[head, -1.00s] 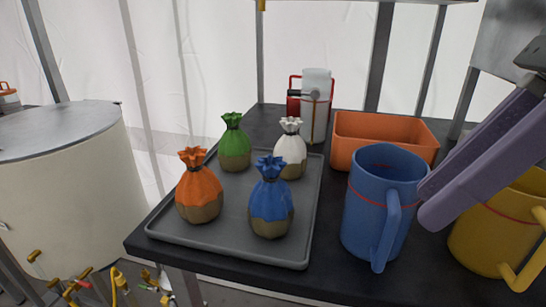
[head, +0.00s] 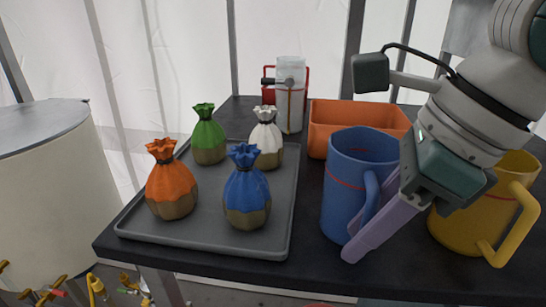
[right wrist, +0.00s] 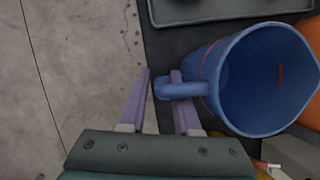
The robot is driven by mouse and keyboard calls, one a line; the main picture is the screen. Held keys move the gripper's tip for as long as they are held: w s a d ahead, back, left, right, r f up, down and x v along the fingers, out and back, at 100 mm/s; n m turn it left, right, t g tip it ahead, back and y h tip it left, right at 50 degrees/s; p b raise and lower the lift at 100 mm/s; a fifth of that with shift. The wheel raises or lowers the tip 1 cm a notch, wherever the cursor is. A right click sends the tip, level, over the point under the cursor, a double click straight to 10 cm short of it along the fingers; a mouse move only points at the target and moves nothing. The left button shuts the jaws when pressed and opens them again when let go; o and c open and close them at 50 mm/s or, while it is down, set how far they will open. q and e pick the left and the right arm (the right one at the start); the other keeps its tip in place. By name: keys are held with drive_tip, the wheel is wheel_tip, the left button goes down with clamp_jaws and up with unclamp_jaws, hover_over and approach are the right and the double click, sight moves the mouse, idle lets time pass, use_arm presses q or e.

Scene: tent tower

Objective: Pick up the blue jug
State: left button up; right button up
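The blue jug (head: 357,160) stands upright near the front edge of the black table, its handle (head: 371,197) facing the front right. My right gripper (head: 358,243) is at the handle, with one purple finger slanting in front of it. The jug also shows in the right wrist view (right wrist: 265,80). There the two purple fingers of my right gripper (right wrist: 161,74) are spread, with the outer bar of the handle between them. A gap shows on the left finger's side; contact on the other side cannot be told. My left gripper is in neither current view.
A yellow jug (head: 470,228) stands close right of the blue jug, behind my right gripper. An orange bin (head: 358,112) is behind it. A grey tray (head: 215,238) with several tied sacks lies to the left. A white dispenser (head: 290,95) stands at the back.

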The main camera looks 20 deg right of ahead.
drive_tip(key=shift+c, duration=0.3)
clamp_jaws()
drive_tip(key=shift+r, duration=0.15)
